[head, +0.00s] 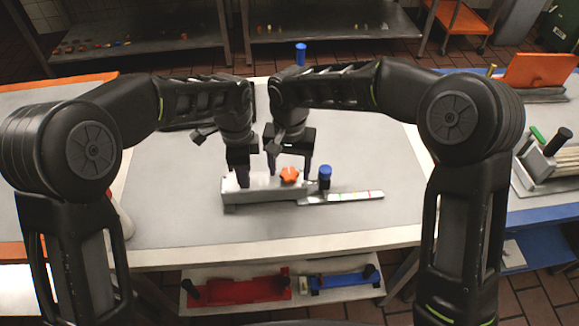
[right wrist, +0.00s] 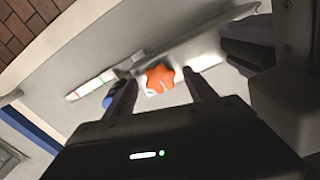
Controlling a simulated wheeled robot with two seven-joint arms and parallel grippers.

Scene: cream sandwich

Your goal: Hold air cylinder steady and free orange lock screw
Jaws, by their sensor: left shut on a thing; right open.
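The air cylinder fixture (head: 245,197) is a grey and white block on the table, with a flat marked strip (head: 345,195) running to its right. The orange lock screw (head: 289,175) is a star-shaped knob on top of it; it also shows in the right wrist view (right wrist: 160,78). My left gripper (head: 242,178) is shut on the cylinder's left part; its fingertips are partly hidden. My right gripper (head: 289,168) is open just above the orange screw. In the right wrist view its two fingers (right wrist: 158,92) stand either side of the knob, without clear contact.
A blue-capped post (head: 325,177) stands just right of the orange screw, close to my right gripper; it also shows in the right wrist view (right wrist: 109,99). The grey table (head: 180,215) is clear around the fixture. Red and blue trays (head: 240,290) sit on a shelf below.

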